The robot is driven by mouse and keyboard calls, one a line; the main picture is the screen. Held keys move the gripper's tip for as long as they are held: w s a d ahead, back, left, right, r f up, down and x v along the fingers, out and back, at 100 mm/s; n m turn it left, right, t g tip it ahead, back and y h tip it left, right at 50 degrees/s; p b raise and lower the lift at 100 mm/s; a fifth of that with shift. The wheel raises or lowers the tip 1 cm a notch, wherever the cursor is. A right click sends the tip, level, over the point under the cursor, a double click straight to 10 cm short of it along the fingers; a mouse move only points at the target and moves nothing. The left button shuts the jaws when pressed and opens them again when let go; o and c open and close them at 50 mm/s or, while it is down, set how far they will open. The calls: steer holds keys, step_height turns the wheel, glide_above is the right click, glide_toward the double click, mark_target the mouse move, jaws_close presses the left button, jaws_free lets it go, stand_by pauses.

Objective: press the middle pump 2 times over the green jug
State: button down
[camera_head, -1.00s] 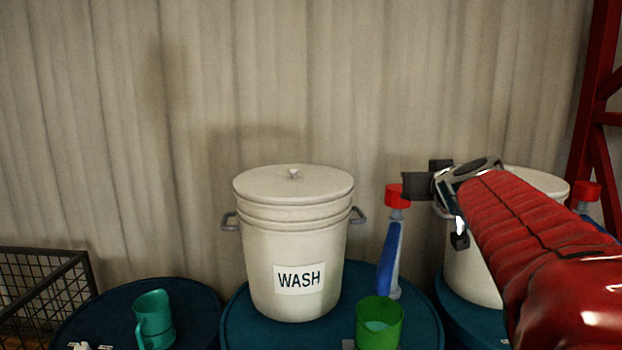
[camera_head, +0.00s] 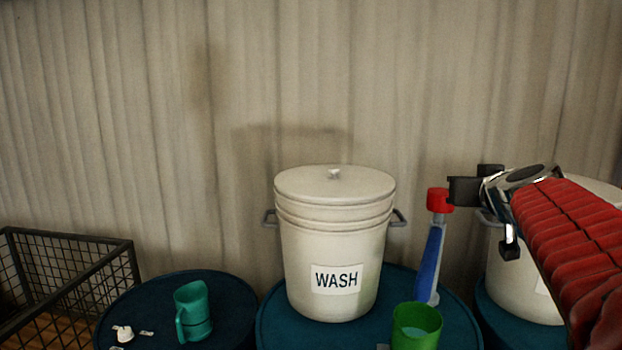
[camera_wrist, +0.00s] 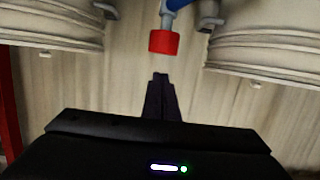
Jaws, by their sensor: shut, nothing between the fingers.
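The pump on the middle drum has a red head (camera_head: 439,200) on a blue body (camera_head: 428,265). It stands right of the tank marked WASH (camera_head: 335,245). The green jug (camera_head: 416,325) sits in front of it, low and close below the head; a paler patch shows inside. My gripper (camera_head: 455,190) is shut and empty, beside the red head on its right, with its tip at about the height of the head's top. In the wrist view the shut fingers (camera_wrist: 160,80) point at the red head (camera_wrist: 164,42), with a gap showing between. I cannot tell whether they touch.
A wire basket (camera_head: 80,280) stands at far left. Another white tank (camera_head: 515,265) stands behind my arm at right. A curtain (camera_head: 300,80) closes the back.

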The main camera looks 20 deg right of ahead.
step_height(320, 180, up, 3)
steer(key=shift+a+r, duration=0.15)
stand_by(0.4)
glide_above(441, 200)
steer(key=d, duration=0.1)
step_height(441, 200, down, 3)
steer(key=shift+r, duration=0.15)
steer(key=shift+s+f, duration=0.1)
steer(key=shift+f, duration=1.75)
